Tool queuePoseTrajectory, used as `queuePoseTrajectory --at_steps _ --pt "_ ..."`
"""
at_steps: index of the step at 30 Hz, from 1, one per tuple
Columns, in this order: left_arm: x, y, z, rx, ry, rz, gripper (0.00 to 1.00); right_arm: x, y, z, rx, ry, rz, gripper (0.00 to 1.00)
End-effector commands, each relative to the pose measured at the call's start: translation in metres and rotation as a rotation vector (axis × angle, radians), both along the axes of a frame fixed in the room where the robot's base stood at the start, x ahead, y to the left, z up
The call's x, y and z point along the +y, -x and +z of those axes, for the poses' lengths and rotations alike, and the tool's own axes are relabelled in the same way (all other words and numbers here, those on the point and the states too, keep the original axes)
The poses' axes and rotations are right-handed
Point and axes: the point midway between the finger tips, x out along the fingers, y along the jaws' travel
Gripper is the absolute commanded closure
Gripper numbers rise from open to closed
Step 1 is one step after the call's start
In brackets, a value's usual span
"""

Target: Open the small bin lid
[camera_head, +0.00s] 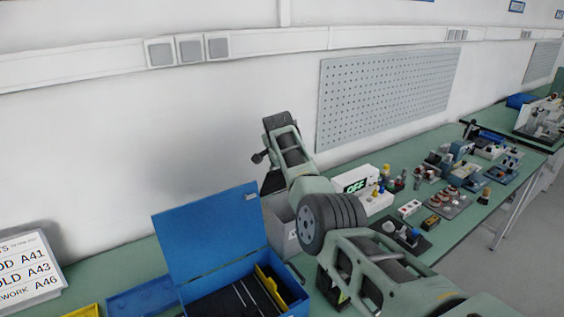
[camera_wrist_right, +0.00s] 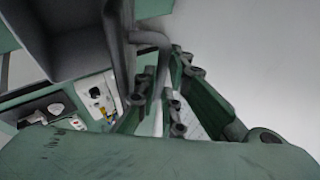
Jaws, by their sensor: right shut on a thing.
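A small grey bin (camera_head: 279,224) stands on the green bench behind the blue box, partly hidden by my right arm. My right gripper (camera_head: 271,182) is just above it, its fingers mostly hidden in the head view. In the right wrist view, my right gripper (camera_wrist_right: 166,80) is shut on a grey bar-like handle (camera_wrist_right: 151,40). The handle joins a dark grey box-shaped part (camera_wrist_right: 75,38) of the bin at upper left. I cannot tell clearly how far the lid is raised. My left gripper is not in view.
A blue box (camera_head: 205,300) with its blue lid (camera_head: 208,235) standing up is close to the left of my right arm. A white device with a green display (camera_head: 355,184) and several small parts on trays stand to the right. The wall (camera_head: 90,140) is close behind.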

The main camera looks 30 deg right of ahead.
Motion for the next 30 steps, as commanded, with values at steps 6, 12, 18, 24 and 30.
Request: queuePoseTrajectory --at_steps 6,12,18,24,30 --pt "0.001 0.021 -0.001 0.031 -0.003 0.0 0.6 0.0 0.0 0.001 -0.001 -0.001 -0.002 1.0" --pt "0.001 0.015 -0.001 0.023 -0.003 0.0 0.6 0.0 0.0 0.001 -0.001 -0.001 -0.002 1.0" --pt "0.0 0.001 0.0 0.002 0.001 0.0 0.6 0.0 0.0 0.001 -0.001 -0.001 -0.002 1.0" --pt "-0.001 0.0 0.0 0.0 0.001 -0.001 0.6 0.0 0.0 0.001 -0.001 -0.002 -0.002 1.0" --pt "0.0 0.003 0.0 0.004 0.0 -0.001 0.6 0.0 0.0 0.001 -0.002 -0.001 -0.002 0.87"
